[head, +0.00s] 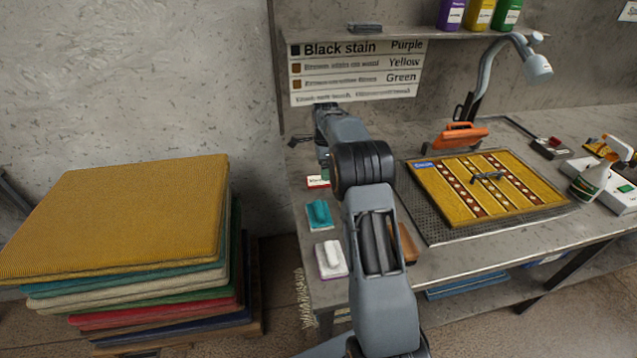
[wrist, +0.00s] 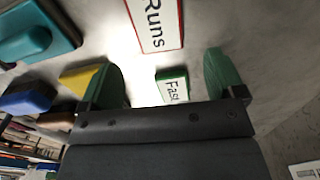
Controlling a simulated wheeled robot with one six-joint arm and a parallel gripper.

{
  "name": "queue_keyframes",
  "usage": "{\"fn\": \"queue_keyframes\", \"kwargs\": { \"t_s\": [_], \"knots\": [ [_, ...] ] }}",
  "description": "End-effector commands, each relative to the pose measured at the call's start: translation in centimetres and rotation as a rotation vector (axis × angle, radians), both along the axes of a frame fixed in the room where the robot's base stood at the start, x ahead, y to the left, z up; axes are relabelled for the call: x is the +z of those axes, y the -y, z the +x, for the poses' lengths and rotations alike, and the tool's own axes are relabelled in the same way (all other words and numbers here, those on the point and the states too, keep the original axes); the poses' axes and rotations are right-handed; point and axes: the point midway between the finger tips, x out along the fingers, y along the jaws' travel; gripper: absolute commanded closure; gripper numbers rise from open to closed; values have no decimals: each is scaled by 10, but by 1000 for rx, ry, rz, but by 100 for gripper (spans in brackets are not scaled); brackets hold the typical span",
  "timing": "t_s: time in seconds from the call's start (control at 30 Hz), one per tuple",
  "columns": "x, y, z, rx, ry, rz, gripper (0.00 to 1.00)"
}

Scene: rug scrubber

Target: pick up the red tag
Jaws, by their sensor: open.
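The red tag (wrist: 157,22) is a white card with a red border reading "Runs". It lies flat on the grey bench top, at the top of the wrist view and cut by its edge. In the head view the red tag (head: 317,182) shows at the bench's left side, partly hidden by my arm. My gripper (wrist: 165,65) is open and empty, its two green fingers wide apart, with the red tag beyond the fingertips. A green-bordered tag (wrist: 173,86) reading "Fast" shows between the fingers.
Close by are a teal brush (head: 319,214), a white brush (head: 331,258), and yellow (wrist: 78,77) and blue (wrist: 25,98) pieces. A patterned rug (head: 450,195) lies on a dark mesh mat to the right. Stacked rugs (head: 120,215) stand left of the bench.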

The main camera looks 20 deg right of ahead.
Motion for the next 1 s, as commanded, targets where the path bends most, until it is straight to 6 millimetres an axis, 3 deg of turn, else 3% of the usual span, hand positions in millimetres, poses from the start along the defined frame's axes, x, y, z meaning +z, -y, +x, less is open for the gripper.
{"fn": "queue_keyframes", "kwargs": {
  "t_s": [0.17, 0.5, 0.8, 1.0],
  "knots": [
    [-11, -1, 0, 1, -2, 1, 12],
    [-51, -1, 0, 2, -1, 0, 12],
    [-55, -1, 0, 2, 1, 0, 12],
    [-54, -1, 0, 2, 1, 0, 30]
  ]
}}
